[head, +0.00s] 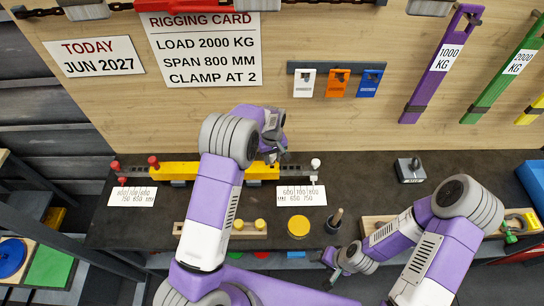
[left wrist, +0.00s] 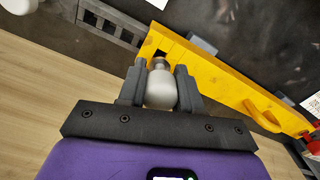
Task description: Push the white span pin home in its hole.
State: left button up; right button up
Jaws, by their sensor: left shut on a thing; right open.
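The white span pin (left wrist: 161,92) shows in the left wrist view, its round pale head between the two fingers of my left gripper (left wrist: 160,84). The gripper is shut on it. Its metal shank points to a dark opening near the end of the yellow beam (left wrist: 215,75); I cannot tell how deep it sits. In the head view my left gripper (head: 273,157) is at the right part of the yellow beam (head: 178,170), and the held pin is hidden. My right gripper (head: 332,271) is open and empty, low over the bench front.
Another white-headed pin (head: 315,163) stands right of the beam. Red-headed pins (head: 153,161) stand at the left end. A number card (head: 301,195) lies in front. A yellow disc (head: 298,228) and a dark upright tool (head: 334,220) are near my right gripper.

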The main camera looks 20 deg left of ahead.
pick_arm(q)
jog(key=shift+f+b, duration=0.95)
jog(key=shift+f, duration=0.5)
jog(key=o, duration=1.1)
jog(key=shift+o, duration=0.2)
jog(key=shift+r, duration=0.1)
notch_tip(320, 180, up, 8)
jog(key=shift+f, duration=0.25)
jog(key=shift+f, duration=0.1)
